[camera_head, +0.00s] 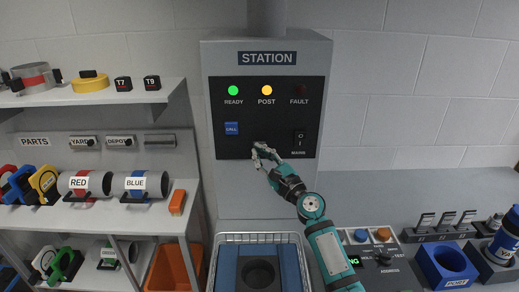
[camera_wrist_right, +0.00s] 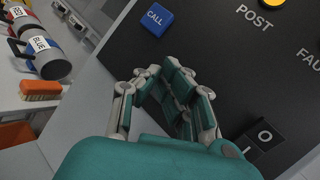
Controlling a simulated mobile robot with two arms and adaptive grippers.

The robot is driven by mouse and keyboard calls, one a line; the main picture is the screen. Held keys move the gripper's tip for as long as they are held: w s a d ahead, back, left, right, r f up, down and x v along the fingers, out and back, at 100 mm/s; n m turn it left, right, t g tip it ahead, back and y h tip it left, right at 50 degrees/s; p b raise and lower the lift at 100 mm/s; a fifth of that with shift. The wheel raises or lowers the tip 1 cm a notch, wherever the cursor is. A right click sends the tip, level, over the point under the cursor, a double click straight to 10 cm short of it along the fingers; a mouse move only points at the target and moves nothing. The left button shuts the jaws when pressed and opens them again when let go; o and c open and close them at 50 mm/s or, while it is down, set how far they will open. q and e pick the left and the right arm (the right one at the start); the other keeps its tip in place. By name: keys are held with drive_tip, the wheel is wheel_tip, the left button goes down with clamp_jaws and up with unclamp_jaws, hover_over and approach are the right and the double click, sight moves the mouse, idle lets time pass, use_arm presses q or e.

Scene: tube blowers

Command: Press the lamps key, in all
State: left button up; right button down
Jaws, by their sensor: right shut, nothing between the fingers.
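The STATION panel (camera_head: 267,92) is a black plate on a grey cabinet. Its green READY lamp (camera_head: 233,91) and yellow POST lamp (camera_head: 267,91) are lit; the FAULT lamp (camera_head: 299,90) is dark red. A blue CALL key (camera_head: 232,128) is at the left; it also shows in the right wrist view (camera_wrist_right: 157,18). A black rocker switch (camera_head: 299,140) is at the right. No key marked lamps is readable. My right gripper (camera_head: 262,151) is shut and empty in front of the panel's lower middle, hiding what is behind it. Contact cannot be told. My left gripper is out of view.
A grey counter (camera_head: 400,193) runs right of the cabinet, with a control box (camera_head: 375,250) and a blue POST holder (camera_head: 447,266). Shelves (camera_head: 110,212) with RED and BLUE tubes stand at the left.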

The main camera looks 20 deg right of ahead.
drive_tip(key=shift+w, duration=0.1)
drive_tip(key=shift+w+d, duration=0.1)
drive_tip(key=shift+w, duration=0.25)
drive_tip(key=shift+w+d+b, duration=0.1)
drive_tip(key=shift+w+b, duration=0.25)
drive_tip(key=shift+b, duration=0.15)
idle(0.5)
drive_tip(key=shift+s, duration=0.1)
drive_tip(key=shift+s+a+p, duration=0.2)
drive_tip(key=shift+s+p, duration=0.35)
drive_tip(key=shift+s, duration=0.15)
drive_tip(key=s+p, duration=0.1)
drive_tip(key=s, duration=0.1)
drive_tip(key=s+a+p, duration=0.1)
drive_tip(key=s, duration=0.1)
drive_tip(key=shift+s+a+p, duration=0.2)
drive_tip(key=shift+s+p, duration=0.1)
drive_tip(key=shift+s, duration=0.1)
